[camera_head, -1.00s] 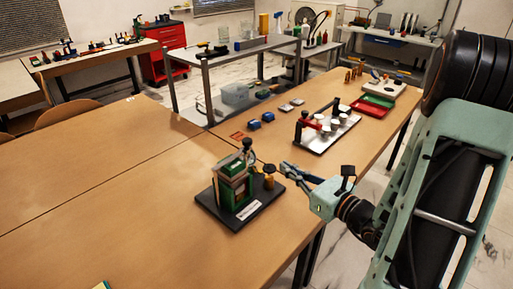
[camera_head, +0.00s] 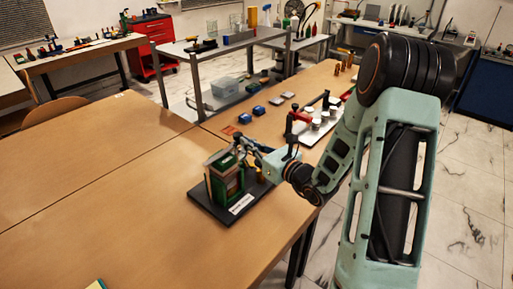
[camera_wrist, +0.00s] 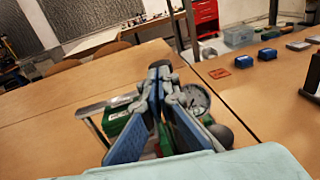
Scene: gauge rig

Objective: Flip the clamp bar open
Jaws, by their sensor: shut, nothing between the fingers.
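The gauge rig stands on a black base plate (camera_head: 236,214) on the near table, with a green block (camera_head: 221,185) in it. A pale grey bar (camera_wrist: 98,107), which looks like the clamp bar, spans the top of the green block (camera_wrist: 117,122) in the wrist view. A round dial gauge (camera_wrist: 196,97) shows just right of the fingers. My gripper (camera_head: 241,142) is at the top of the rig, its fingers (camera_wrist: 161,70) shut with nothing between them. The fingers hide part of the bar and block, so I cannot tell whether they touch the bar.
Blue blocks (camera_head: 258,110) lie farther back on the table (camera_head: 110,200). A white tray (camera_head: 309,138) with several white pieces stands beyond my arm at the right. The table left of the rig is clear. The table's right edge runs close beside the rig.

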